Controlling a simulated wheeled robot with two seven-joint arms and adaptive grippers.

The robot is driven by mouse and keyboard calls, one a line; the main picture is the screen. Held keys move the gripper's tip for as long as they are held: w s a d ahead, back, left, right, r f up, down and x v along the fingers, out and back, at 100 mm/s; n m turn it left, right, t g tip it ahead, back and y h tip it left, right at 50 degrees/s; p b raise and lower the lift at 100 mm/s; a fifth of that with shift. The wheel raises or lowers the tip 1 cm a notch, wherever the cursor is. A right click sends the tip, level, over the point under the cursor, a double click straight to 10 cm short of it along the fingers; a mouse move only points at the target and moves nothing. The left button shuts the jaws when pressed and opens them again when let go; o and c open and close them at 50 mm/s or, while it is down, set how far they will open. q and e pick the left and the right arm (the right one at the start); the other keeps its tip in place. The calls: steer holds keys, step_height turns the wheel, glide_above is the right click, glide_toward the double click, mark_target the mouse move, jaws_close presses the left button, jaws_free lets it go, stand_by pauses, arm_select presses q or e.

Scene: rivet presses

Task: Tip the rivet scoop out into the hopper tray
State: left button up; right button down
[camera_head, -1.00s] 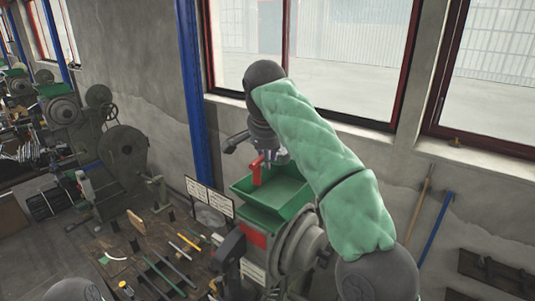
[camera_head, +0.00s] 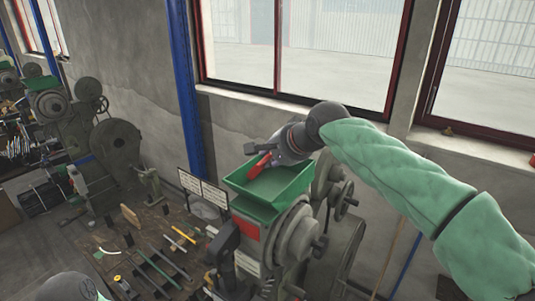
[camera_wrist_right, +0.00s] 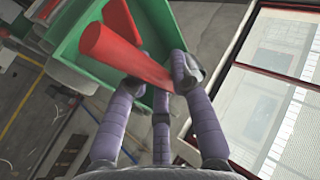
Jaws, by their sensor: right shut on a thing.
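The red rivet scoop (camera_head: 260,165) slants over the green hopper tray (camera_head: 248,205), its lower end pointing down and left. My right gripper (camera_head: 274,154) comes in from the upper right and is shut on the scoop, above the tray's back side. In the right wrist view the scoop (camera_wrist_right: 125,54) lies between the fingers of the gripper (camera_wrist_right: 162,85), with the green tray (camera_wrist_right: 72,48) behind it. I cannot see any rivets, and I cannot tell whether the scoop touches the tray. My left gripper is not in view.
The tray sits on top of a grey rivet press (camera_head: 296,236). A workbench (camera_head: 150,232) with several tools lies to the left, near a blue post (camera_head: 187,95). Windows (camera_head: 330,55) and a wall stand behind. The air above the tray's left side is clear.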

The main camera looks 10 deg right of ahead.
steer(key=f+m+t+y+b, duration=0.1)
steer(key=f+t+y+b, duration=0.1)
steer(key=b, duration=1.2)
steer(key=d+f+m+t+y+b, duration=0.1)
steer(key=t+b, duration=0.3)
steer(key=b, duration=1)
steer(key=s+f+m+t+y+b, duration=0.1)
steer(key=f+m+t+y+b, duration=0.2)
steer(key=b, duration=1.1)
steer(key=shift+d+f+t+y+b, duration=0.25)
steer(key=shift+d+t+y+b, duration=0.05)
steer(key=shift+t+y, duration=0.3)
steer(key=shift+t+b, duration=0.5)
steer(key=shift+b, duration=0.65)
steer(key=r+p, duration=0.1)
steer(key=p, duration=0.2)
steer(key=shift+g, duration=0.4)
steer(key=n+g+p, duration=0.1)
steer(key=g+p, duration=0.1)
steer(key=p, duration=0.4)
steer(key=shift+r+p, duration=0.4)
steer(key=shift+h+p, duration=0.3)
steer(key=shift+p, duration=0.15)
steer(key=shift+f, duration=0.15)
